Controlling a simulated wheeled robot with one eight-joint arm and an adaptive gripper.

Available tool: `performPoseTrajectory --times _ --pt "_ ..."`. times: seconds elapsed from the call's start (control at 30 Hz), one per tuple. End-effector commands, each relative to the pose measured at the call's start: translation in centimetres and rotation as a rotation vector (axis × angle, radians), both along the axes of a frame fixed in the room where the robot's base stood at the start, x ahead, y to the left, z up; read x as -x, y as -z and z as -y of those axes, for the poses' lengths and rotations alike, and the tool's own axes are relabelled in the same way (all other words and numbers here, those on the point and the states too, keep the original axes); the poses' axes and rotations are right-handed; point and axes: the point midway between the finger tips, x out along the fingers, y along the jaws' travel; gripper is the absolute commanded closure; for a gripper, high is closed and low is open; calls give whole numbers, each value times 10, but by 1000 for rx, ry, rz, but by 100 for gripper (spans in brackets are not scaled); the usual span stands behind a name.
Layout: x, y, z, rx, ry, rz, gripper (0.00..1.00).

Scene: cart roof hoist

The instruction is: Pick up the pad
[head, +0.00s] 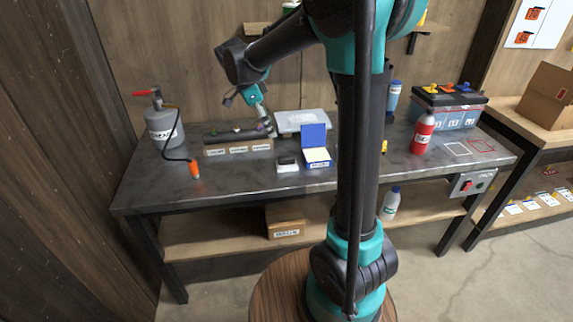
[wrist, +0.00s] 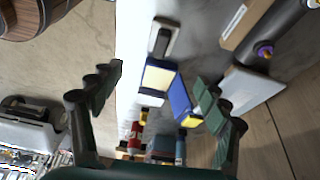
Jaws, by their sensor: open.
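A small dark block on a white base (head: 287,163), which looks like the pad, lies on the grey workbench, left of an open blue case. In the wrist view the dark-and-white block (wrist: 163,38) shows above the blue case (wrist: 160,76), beyond my fingertips. The blue case (head: 316,146) has its lid raised and a pale inside. My gripper (head: 266,124) is above the back of the bench, behind and left of the block. In the wrist view my gripper (wrist: 158,77) has its fingers spread wide, with nothing held between them.
The workbench (head: 230,192) has a labelled rack (head: 238,150), a white flat box (head: 305,121) and a grey spray tank (head: 163,125) with an orange nozzle. A red bottle (head: 422,132) and a battery (head: 447,105) stand at right.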

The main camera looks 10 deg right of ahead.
Motion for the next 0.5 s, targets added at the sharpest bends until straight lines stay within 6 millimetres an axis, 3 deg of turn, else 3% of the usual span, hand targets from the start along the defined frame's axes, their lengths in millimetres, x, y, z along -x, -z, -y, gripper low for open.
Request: performPoseTrajectory --times 0.17,0.5 --pt "-5 4 -2 16 52 13 24" --pt "-5 64 23 15 51 13 24"
